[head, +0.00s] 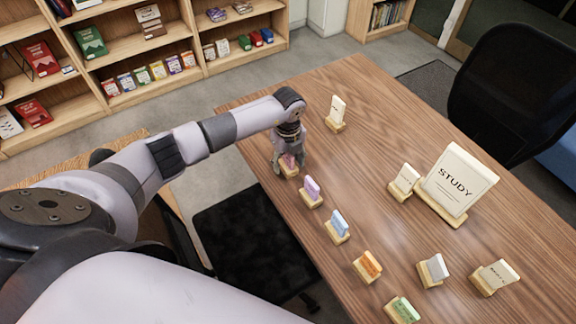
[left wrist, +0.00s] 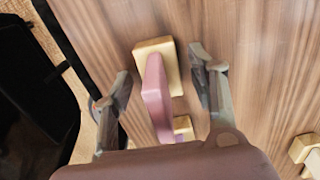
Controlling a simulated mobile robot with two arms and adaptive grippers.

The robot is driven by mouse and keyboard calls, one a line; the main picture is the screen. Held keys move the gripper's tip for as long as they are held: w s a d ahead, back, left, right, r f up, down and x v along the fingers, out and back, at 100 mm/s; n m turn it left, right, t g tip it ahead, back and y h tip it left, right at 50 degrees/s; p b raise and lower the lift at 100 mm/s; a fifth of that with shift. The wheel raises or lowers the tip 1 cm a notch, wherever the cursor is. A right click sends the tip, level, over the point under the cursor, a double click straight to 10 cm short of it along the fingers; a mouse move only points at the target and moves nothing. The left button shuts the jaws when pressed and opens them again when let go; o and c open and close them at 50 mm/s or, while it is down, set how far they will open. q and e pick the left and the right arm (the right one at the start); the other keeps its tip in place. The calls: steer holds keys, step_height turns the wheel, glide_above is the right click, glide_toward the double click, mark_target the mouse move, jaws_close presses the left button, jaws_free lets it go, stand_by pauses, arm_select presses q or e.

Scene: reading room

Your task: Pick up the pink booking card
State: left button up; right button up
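The pink booking card (head: 288,160) stands upright in a small wooden holder (head: 288,171) near the table's left edge. In the left wrist view the pink card (left wrist: 156,95) rises from its holder (left wrist: 154,48). My left gripper (head: 290,158) is lowered over the card and partly hides it. Its fingers (left wrist: 162,80) are open, one on each side of the card, with gaps to both sides. My right gripper is in neither view.
A lilac card (head: 312,188) stands close by in the same row, then blue (head: 339,223), orange (head: 368,265) and green (head: 403,310) ones. A STUDY sign (head: 456,183) and several white cards stand on the wooden table (head: 385,125). A dark chair (head: 245,240) is beside the table.

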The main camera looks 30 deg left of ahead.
arm_select(q)
steer(key=c, duration=1.1)
steer(key=shift+r, duration=0.15)
